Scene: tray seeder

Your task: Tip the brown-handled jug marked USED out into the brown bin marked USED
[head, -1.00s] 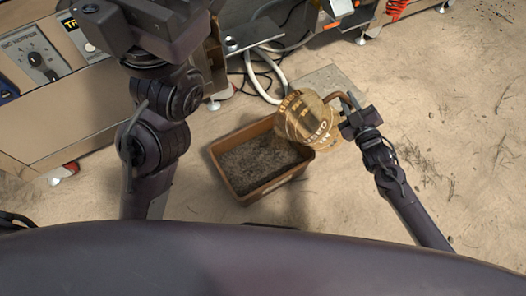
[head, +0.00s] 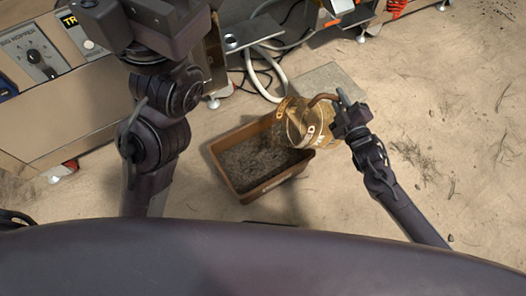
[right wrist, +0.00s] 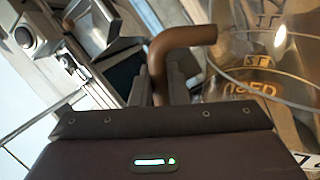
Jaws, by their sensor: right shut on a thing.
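The clear amber jug (head: 318,134) with the brown handle (head: 322,97) is held tilted over the right rim of the brown bin. My right gripper (head: 344,108) is shut on the handle, to the right of the jug. In the right wrist view the brown handle (right wrist: 180,42) sits between the fingers, and the jug's clear wall (right wrist: 262,105) shows the marking USED. How much is in the jug I cannot tell. The brown bin (head: 227,179) stands on the floor with grey-brown loose material in it. My left gripper is out of view.
A beige machine cabinet (head: 75,110) with a knob panel stands at the left. Pale hoses and dark cables (head: 262,75) lie behind the bin near a grey floor plate (head: 325,80). The sandy floor to the right is mostly clear.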

